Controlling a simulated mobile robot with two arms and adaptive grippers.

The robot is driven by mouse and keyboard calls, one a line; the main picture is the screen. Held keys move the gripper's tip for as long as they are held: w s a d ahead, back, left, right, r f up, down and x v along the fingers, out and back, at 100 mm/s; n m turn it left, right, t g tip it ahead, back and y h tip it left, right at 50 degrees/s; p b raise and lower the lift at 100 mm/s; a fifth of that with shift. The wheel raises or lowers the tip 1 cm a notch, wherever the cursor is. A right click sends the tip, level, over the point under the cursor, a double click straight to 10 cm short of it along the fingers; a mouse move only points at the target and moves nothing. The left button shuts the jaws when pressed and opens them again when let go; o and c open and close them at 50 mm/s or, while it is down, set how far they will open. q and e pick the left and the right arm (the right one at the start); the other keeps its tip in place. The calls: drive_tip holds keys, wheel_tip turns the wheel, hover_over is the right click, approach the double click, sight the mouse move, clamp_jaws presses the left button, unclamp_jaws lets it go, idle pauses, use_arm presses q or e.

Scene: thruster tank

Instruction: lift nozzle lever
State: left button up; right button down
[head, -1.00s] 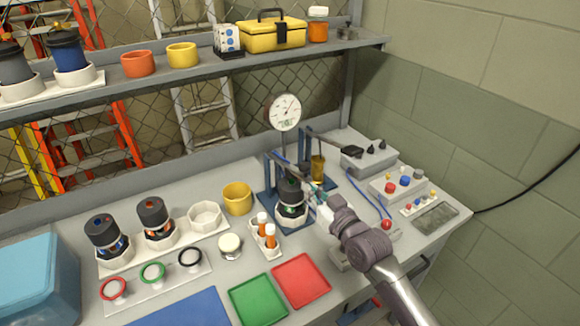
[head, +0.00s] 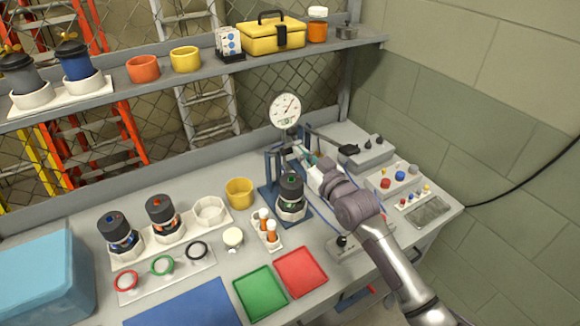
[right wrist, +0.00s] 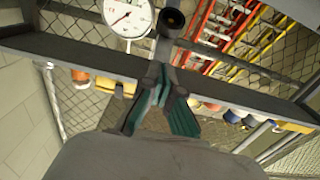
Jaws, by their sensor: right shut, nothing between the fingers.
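The test stand (head: 268,201) is blue, with a round white dial gauge (head: 285,110) on top. A dark lever with a black grip (head: 348,149) reaches out to the right from the stand. My right gripper (head: 302,154) is shut and empty, beside the stand just below and left of the lever. In the right wrist view, its teal-padded fingers (right wrist: 160,88) point up toward a dark bar with a round end (right wrist: 172,20), near the gauge; whether they touch is unclear. A dark thruster (head: 291,186) sits upright in a white holder at the stand. My left gripper is not in view.
Control boxes (head: 398,180) stand right of my right arm. A small rack with orange-capped vials (head: 268,238), a green tray (head: 260,293) and a red tray (head: 301,272) lie in front. A yellow cup (head: 239,193) stands left. The shelf (head: 210,75) runs behind and above.

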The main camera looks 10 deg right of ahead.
sight(293, 129)
drive_tip(key=w+r, duration=0.1)
drive_tip(key=w+r+p, duration=0.1)
drive_tip(key=shift+w+a+r, duration=0.15)
drive_tip(key=shift+a+r, duration=0.2)
drive_tip(key=shift+a, duration=0.05)
drive_tip(key=shift+w+a+r, duration=0.35)
drive_tip(key=shift+w+r, duration=0.25)
drive_tip(key=shift+w, duration=0.3)
drive_tip(key=shift+w+a+r, duration=0.3)
drive_tip(key=shift+w+r, duration=0.25)
drive_tip(key=shift+w, duration=0.3)
drive_tip(key=shift+r+b+x, duration=0.85)
drive_tip(key=shift+b+x, duration=0.95)
drive_tip(key=shift+x, duration=2)
drive_tip(key=p+v, duration=0.6)
drive_tip(key=v, duration=0.1)
drive_tip(key=shift+r, duration=0.25)
drive_tip(key=shift+s+d, duration=0.1)
drive_tip(key=shift+s, duration=0.1)
drive_tip(key=shift+f, duration=0.15)
